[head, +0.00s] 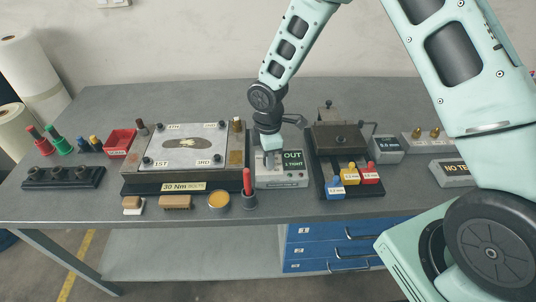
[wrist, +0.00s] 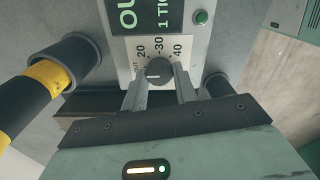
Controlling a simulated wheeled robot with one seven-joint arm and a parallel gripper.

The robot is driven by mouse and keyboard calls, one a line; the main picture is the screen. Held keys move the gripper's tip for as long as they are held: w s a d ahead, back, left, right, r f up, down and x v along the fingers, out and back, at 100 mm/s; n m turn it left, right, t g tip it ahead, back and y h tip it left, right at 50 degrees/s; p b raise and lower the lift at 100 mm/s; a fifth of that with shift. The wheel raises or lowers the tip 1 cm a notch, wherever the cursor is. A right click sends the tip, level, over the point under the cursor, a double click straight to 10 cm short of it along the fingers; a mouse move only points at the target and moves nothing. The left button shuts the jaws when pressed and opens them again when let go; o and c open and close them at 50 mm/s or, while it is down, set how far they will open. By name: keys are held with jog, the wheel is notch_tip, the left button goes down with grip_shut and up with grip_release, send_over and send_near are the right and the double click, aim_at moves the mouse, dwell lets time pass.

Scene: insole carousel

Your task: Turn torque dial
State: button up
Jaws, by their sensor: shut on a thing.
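The torque dial (wrist: 158,69) is a dark round knob on the face of a light grey control box (head: 296,182), seen in the wrist view below the printed marks 20, 30 and 40. A short white line shows on the knob, but I cannot tell surely which mark it points to. In the head view my gripper (head: 269,158) comes down over the box's left part and hides the dial.
A plate fixture (head: 182,188) labelled 30 Nm stands left of the box. A dark fixture (head: 340,138) with blue, yellow and red tagged pieces stands right. A red-handled tool (head: 247,182) in a dark holder stands close by the box's front left. A green button (wrist: 201,18) is beside the display.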

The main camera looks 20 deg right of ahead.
dwell(0.4)
jog(key=o, duration=1)
jog(key=shift+c, duration=0.2)
notch_tip(320, 180, up, 18)
jog(key=b, duration=0.2)
jog(key=shift+f, duration=0.25)
